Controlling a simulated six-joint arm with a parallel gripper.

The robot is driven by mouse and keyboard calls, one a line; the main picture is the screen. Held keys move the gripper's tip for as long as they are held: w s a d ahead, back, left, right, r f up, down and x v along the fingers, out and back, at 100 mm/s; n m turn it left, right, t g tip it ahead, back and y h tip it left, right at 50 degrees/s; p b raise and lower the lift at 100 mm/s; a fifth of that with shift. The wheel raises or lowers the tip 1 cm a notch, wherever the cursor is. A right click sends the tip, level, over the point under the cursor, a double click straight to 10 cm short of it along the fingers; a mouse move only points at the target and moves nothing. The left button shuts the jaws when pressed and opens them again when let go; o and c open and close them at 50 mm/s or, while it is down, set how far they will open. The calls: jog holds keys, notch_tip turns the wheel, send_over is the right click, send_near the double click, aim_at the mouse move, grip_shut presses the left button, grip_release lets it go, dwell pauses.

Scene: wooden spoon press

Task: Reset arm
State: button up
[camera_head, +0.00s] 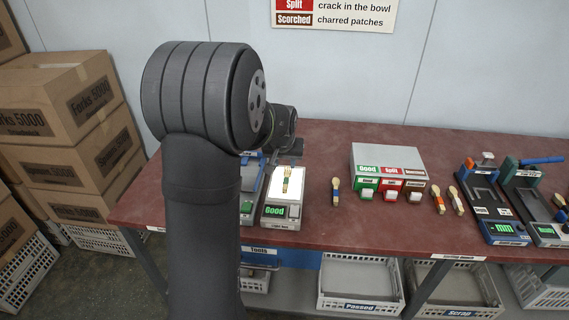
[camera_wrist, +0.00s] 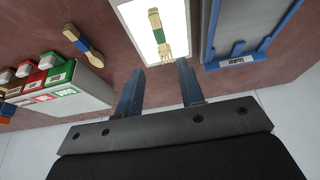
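My gripper shows in the wrist view (camera_wrist: 160,88) with its two fingers spread apart and nothing between them. In the head view my arm's end (camera_head: 290,150) hangs over the back of the table, behind the lit inspection plate. A wooden fork with a green band (camera_head: 286,180) lies on that bright plate; it also shows in the wrist view (camera_wrist: 158,32), just beyond the fingertips and apart from them. The device under the plate has a screen reading "Good" (camera_head: 275,211). The fingertips are hidden in the head view.
A grey box with Good, Split and Scorched buttons (camera_head: 388,160) stands right of the plate. Several wooden utensils (camera_head: 438,198) lie on the red table (camera_head: 320,220). Crates (camera_head: 362,282) sit below; cartons (camera_head: 62,95) are stacked left.

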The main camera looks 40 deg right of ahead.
aim_at(286, 180)
jog(key=x, duration=1.2)
jog(key=shift+f, duration=0.1)
notch_tip(286, 180, up, 2)
jog(key=shift+r, duration=0.7)
jog(key=shift+f, duration=0.1)
